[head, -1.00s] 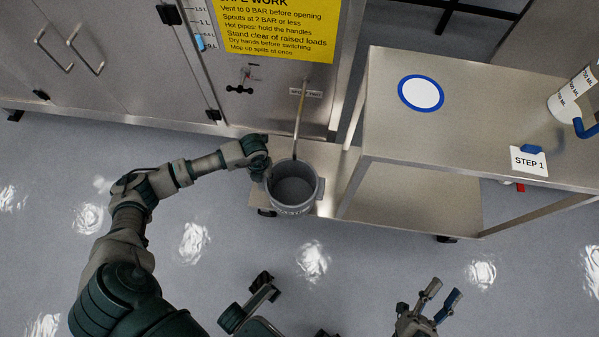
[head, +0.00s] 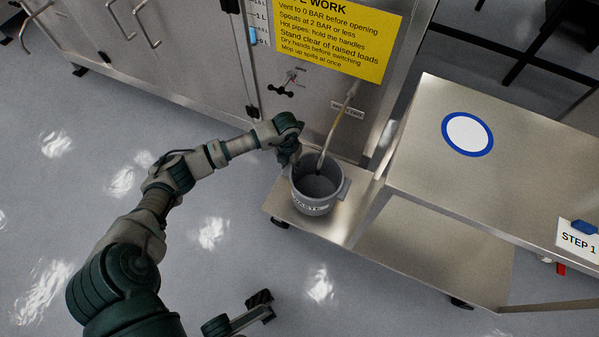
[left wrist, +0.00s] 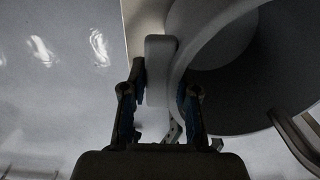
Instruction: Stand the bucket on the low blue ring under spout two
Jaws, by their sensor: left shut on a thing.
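The grey bucket (head: 316,205) is upright over the low steel shelf (head: 356,217), beside the cabinet. I cannot tell whether its base touches the shelf. A thin bent spout (head: 335,133) comes from the cabinet front, and its end is over the bucket's mouth. My left gripper (head: 292,153) is at the bucket's far-left rim. In the left wrist view my left gripper (left wrist: 160,105) is shut on the bucket's side tab (left wrist: 159,70), next to the bucket wall (left wrist: 200,45). No low blue ring shows; the bucket covers part of the shelf.
A higher steel table (head: 425,140) stands to the right, with a blue-edged white ring (head: 467,134) and a STEP 1 card (head: 578,240) on it. A yellow sign (head: 340,35) is on the cabinet. The lower shelf is clear right of the bucket.

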